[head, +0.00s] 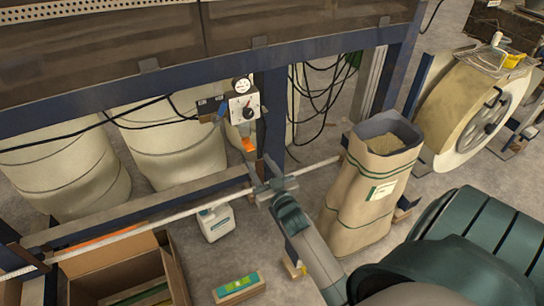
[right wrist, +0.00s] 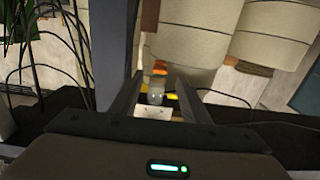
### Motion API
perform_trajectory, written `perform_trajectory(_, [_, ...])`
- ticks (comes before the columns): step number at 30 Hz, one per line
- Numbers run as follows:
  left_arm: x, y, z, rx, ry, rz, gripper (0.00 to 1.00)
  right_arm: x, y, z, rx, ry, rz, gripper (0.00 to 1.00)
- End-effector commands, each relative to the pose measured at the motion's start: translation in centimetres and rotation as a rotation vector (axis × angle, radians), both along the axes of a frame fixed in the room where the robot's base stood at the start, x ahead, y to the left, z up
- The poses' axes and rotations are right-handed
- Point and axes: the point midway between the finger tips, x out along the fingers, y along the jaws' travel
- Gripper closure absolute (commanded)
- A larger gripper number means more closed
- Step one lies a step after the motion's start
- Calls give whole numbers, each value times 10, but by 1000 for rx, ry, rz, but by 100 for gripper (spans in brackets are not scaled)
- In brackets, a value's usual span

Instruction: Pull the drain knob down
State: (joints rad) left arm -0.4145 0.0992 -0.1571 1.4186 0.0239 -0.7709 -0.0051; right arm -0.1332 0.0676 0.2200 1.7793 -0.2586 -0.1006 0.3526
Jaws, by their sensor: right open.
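The drain knob (head: 248,145) looks like the small orange piece at the bottom of a pressure unit on the blue post. Above it are a clear bowl (right wrist: 155,92), a white box with a dark dial (head: 244,107) and a round gauge (head: 242,85). In the right wrist view the orange knob (right wrist: 160,66) appears beyond the fingertips, between them in the picture. My right gripper (head: 265,170) is open and empty, just below the knob in the head view. I see no contact with it. My left gripper is not in view.
A blue frame post (head: 273,115) stands right beside the unit, with black cables hanging to its right. A horizontal rail (head: 320,165) runs past my gripper. A paper sack (head: 368,190) stands to the right, a white jug (head: 216,222) and cardboard box (head: 115,265) lower left.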

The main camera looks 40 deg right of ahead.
Motion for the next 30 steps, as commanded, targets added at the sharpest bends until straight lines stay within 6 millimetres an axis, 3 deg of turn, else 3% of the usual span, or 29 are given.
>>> perform_trajectory(6, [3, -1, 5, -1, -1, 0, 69, -44, 11, -2, 0, 2, 0, 58])
perform_trajectory(12, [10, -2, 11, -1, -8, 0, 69, -73, 18, -1, 1, 1, 0, 58])
perform_trajectory(18, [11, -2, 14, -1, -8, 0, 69, -87, 21, 0, 0, 0, 0, 58])
perform_trajectory(30, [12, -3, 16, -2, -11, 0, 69, -88, 21, 0, 0, 0, 0, 58])
